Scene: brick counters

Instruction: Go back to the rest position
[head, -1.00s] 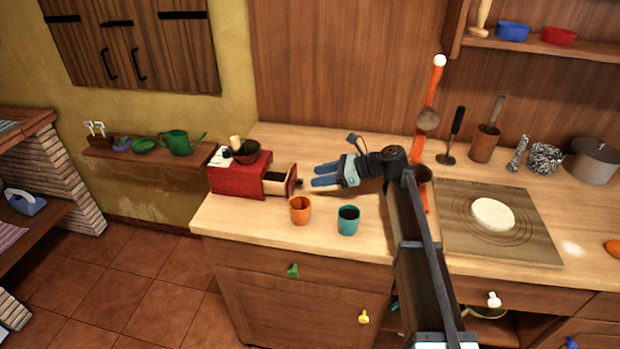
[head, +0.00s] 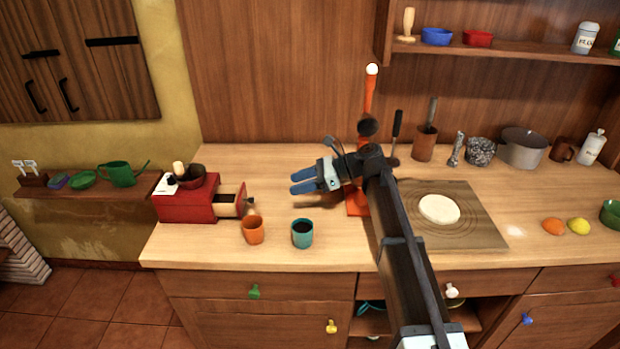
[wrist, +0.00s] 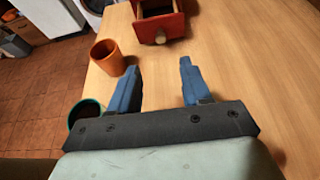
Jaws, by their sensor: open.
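My gripper (head: 303,181) is open and empty above the wooden counter (head: 270,164), its blue fingers pointing left in the head view. It also shows in the wrist view (wrist: 155,80), with bare counter between the fingers. A red coffee grinder (head: 187,205) stands to its left with its small drawer (head: 230,206) pulled out. An orange cup (head: 253,230) and a teal cup with dark contents (head: 302,233) stand in front of the grinder and gripper. In the wrist view the orange cup (wrist: 107,57) is left of the fingers, apart from them.
A board with white dough (head: 439,208) lies right of my arm. An orange stand with a ladle (head: 368,125) is close behind my gripper. A mortar (head: 425,143) and a grey pot (head: 521,147) stand at the back right. The counter behind the grinder is clear.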

